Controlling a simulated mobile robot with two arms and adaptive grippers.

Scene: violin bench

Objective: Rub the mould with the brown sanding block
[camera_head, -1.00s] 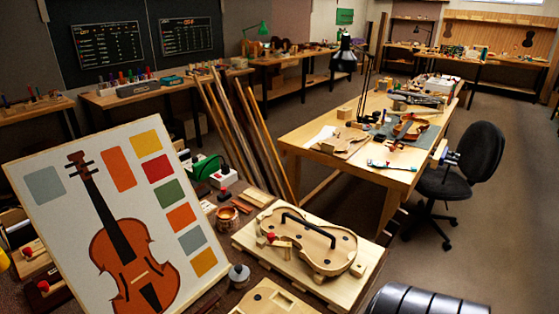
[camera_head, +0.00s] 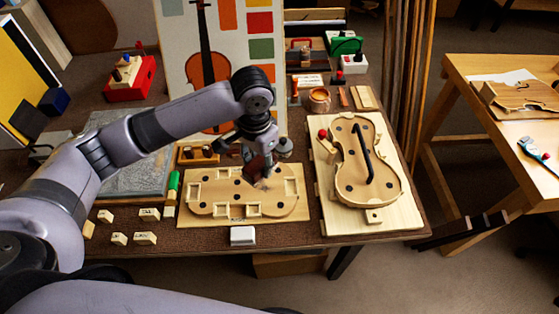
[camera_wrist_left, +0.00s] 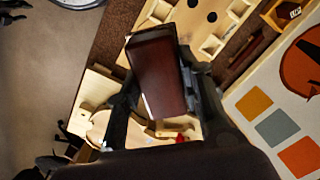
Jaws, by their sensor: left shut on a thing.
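The mould (camera_head: 225,190) is a pale wooden violin-shaped form with square cutouts and dark round holes, lying flat on its board at the middle of the bench. Part of it shows at the top of the left wrist view (camera_wrist_left: 190,18). My left gripper (camera_head: 258,172) is over the mould's right part, shut on the brown sanding block (camera_head: 256,166). The dark red-brown block fills the middle of the left wrist view (camera_wrist_left: 158,75), between the fingers. I cannot tell whether the block touches the mould. My right gripper is not in view.
A second board with a violin-shaped rib form (camera_head: 355,205) and a black handle lies just right of the mould. Small wood blocks (camera_head: 145,238) and a white block (camera_head: 243,235) lie near the front edge.

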